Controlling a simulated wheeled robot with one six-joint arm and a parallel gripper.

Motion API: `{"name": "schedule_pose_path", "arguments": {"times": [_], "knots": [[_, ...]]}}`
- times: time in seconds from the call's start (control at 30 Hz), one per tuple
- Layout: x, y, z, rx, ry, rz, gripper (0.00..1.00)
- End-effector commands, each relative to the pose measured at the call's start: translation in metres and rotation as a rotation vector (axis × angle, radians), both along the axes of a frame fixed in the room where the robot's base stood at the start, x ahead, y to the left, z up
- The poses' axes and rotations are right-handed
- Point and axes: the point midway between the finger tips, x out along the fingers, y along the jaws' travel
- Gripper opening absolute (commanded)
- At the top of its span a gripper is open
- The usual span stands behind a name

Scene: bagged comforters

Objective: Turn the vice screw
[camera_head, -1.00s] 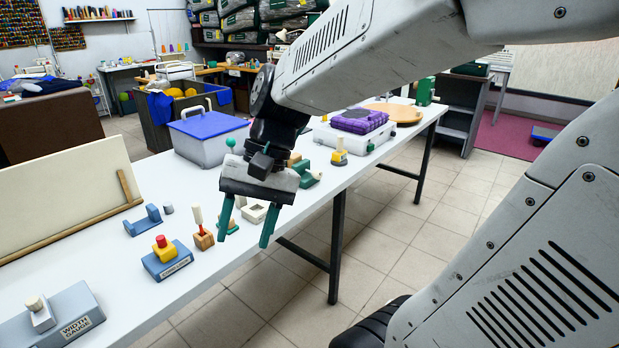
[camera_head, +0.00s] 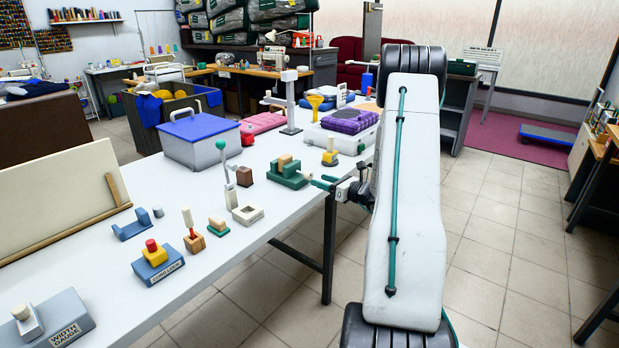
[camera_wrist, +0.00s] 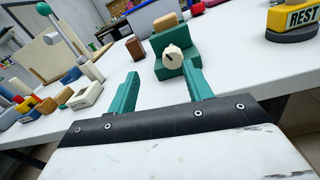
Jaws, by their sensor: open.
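The green vice (camera_head: 287,176) stands near the table's front edge, with a wooden block (camera_head: 285,160) at its top. In the wrist view the vice (camera_wrist: 165,42) is straight ahead, and its screw has a round cream knob (camera_wrist: 173,57) with a dark mark, facing me. My gripper (camera_head: 324,182) is at the table's front edge, right of the vice and pointing at it. In the wrist view my gripper (camera_wrist: 160,70) is open, its green fingers apart and nothing between them. The knob lies just beyond the fingertips, nearer the right finger; contact is not visible.
A lever with a green ball (camera_head: 222,146), a brown block (camera_head: 244,176) and a cream square frame (camera_head: 247,214) stand left of the vice. A yellow-topped stand (camera_head: 330,152) is behind it. A blue-lidded bin (camera_head: 200,137) stands further back. Floor right of the table is open.

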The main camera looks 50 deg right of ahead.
Motion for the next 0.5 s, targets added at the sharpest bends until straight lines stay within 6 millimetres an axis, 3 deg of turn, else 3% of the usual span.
{"name": "schedule_pose_path", "arguments": {"times": [0.17,0.5], "knots": [[0.002,-0.016,-0.012,0.031,-0.006,-0.051,0.5],[0.055,-0.01,-0.011,0.028,-0.005,-0.048,0.5]]}}
